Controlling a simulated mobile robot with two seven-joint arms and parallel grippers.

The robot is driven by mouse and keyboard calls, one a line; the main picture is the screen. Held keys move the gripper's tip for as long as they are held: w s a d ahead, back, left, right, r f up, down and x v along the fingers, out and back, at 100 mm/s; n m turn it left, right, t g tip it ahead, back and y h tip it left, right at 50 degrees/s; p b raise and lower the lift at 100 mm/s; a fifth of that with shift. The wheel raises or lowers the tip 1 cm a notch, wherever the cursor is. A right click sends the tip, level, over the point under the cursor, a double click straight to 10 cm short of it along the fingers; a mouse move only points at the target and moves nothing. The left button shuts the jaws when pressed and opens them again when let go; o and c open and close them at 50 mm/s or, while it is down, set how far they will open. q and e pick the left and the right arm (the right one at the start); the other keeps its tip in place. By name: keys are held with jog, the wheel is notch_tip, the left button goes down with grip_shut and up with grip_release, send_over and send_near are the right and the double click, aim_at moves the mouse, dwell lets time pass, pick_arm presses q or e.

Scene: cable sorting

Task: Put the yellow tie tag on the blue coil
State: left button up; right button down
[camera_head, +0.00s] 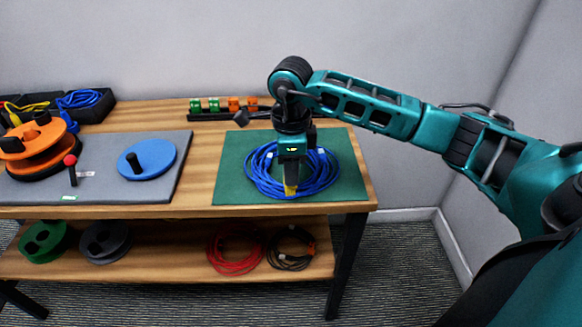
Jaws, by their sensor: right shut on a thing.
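The blue coil (262,182) lies on the green mat (228,184) on the right part of the table. The yellow tie tag (290,190) is at the tip of my right gripper (290,181), which points down over the front part of the coil. My right gripper is shut on the tag. The tag is at the coil's near strands; I cannot tell whether it touches them. The gripper hides part of the coil's middle. My left gripper is not in view.
A grey mat (110,188) holds an orange spool (30,140), a blue disc (160,160) and a red-tipped peg (71,161). A rack with green and orange clips (215,105) stands behind. A red coil (235,266) and a black coil (291,262) are on the lower shelf.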

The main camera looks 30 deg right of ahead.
jog(key=c, duration=0.9)
grip_release()
